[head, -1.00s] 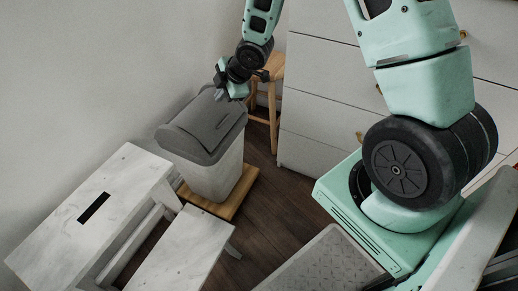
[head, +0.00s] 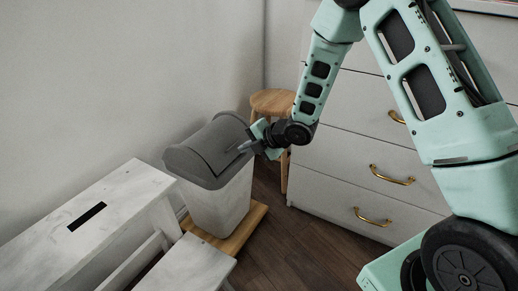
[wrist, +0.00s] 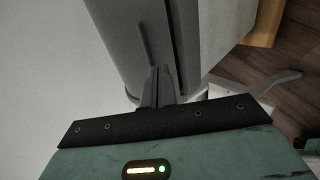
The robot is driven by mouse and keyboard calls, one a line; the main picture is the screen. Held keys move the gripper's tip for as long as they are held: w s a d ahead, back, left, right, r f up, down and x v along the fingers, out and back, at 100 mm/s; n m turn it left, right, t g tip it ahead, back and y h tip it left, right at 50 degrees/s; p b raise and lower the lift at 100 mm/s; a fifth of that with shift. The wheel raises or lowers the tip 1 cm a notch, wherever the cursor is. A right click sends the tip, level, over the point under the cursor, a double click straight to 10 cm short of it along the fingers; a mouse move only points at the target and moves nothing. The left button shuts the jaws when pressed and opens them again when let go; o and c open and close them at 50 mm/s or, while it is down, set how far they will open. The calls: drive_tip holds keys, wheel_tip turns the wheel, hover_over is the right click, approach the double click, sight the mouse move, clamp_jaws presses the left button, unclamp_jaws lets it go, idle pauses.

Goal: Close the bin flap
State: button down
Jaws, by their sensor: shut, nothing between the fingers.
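The bin (head: 222,200) is a pale, tapering box with a grey domed lid (head: 188,160). The flap (head: 215,142) is the grey panel in the lid's top. It looks nearly level with the lid, but I cannot tell whether it is fully shut. My gripper (head: 243,148) is shut and empty, its fingers at the right side of the lid, pointing left. In the wrist view the shut fingertips (wrist: 160,72) lie over or against the grey lid (wrist: 120,30), near a thin raised strip. Whether they touch it is unclear.
The bin stands on a wooden board (head: 255,217). A white step stool (head: 130,190) is close on the left. A wooden stool (head: 272,100) stands behind. White drawers (head: 335,160) with brass handles are at the right. The wall is close behind the bin.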

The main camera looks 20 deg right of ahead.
sight(232, 155)
drive_tip(key=shift+b+x, duration=0.7)
drive_tip(key=shift+x, duration=1.55)
drive_tip(key=shift+a, duration=0.1)
drive_tip(key=shift+w+a+f+b, duration=0.1)
drive_tip(key=shift+w+f+b, duration=0.1)
drive_tip(key=shift+f+b, duration=0.15)
drive_tip(key=shift+w+a+f+b, duration=0.15)
drive_tip(key=shift+f+b, duration=0.05)
drive_tip(key=shift+f, duration=0.25)
drive_tip(key=shift+r, duration=0.2)
